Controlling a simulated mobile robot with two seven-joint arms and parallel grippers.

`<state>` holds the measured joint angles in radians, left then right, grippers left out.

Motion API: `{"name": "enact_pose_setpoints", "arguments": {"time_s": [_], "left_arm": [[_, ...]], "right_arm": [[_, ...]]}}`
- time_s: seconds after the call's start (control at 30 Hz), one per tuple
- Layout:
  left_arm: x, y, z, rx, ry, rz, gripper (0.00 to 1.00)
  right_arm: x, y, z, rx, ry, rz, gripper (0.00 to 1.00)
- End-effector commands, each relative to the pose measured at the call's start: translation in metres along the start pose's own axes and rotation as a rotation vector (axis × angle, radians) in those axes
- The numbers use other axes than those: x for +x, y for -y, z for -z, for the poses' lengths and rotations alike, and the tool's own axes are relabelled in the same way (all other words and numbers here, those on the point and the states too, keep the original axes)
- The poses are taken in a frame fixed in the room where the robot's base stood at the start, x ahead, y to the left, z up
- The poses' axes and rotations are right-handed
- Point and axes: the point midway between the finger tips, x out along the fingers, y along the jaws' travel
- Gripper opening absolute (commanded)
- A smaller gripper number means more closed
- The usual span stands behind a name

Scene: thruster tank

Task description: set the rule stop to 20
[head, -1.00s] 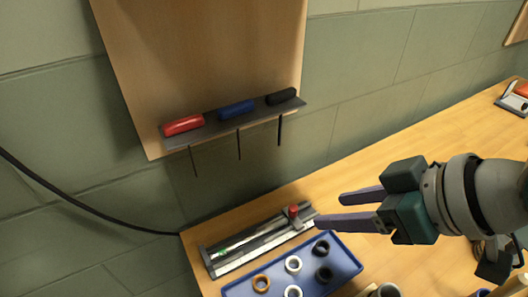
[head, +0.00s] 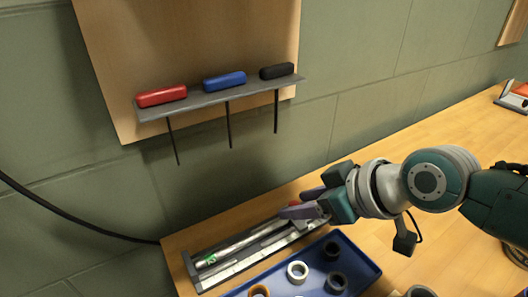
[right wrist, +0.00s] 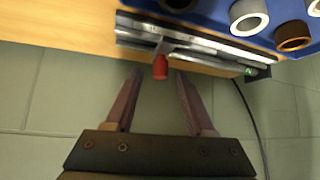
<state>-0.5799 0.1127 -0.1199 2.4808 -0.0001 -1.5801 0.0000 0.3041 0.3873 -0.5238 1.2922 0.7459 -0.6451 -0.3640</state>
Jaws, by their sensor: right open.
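The rule (head: 232,262) is a long metal bar in a dark frame at the table's back left edge, with a small green mark near its left end. Its stop has a red knob (right wrist: 160,68), near the rule's right end in the head view, where my gripper mostly hides it. My right gripper (head: 294,204) is open at the knob. In the right wrist view, the knob shows between the two fingertips (right wrist: 159,73), with a gap on each side. Whether a finger touches it I cannot tell. The scale numbers are too small to read.
A blue tray (head: 358,259) with several rings stands just in front of the rule. A wall shelf (head: 212,98) above holds red, blue and black handled tools. A black cable (head: 75,220) hangs at the left.

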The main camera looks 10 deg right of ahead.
Motion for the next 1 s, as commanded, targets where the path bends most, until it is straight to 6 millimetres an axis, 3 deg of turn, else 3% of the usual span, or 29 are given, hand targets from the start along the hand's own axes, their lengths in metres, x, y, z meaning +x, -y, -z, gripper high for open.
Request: {"name": "enact_pose_setpoints", "arguments": {"time_s": [0.37, 0.87, 1.0], "left_arm": [[0.0029, 0.0013, -0.0014, 0.006, 0.001, 0.004, 0.5], [0.003, 0.0026, -0.0018, 0.01, 0.003, 0.008, 0.5], [0.003, 0.0025, -0.0019, 0.01, 0.003, 0.008, 0.5]], "right_arm": [[0.0072, 0.0002, 0.0002, -0.001, 0.001, 0.0, 0.54], [0.007, 0.0, -0.0001, 0.0, 0.001, 0.0, 0.0], [0.007, 0.0, -0.0001, 0.0, 0.001, 0.0, 0.0]]}}
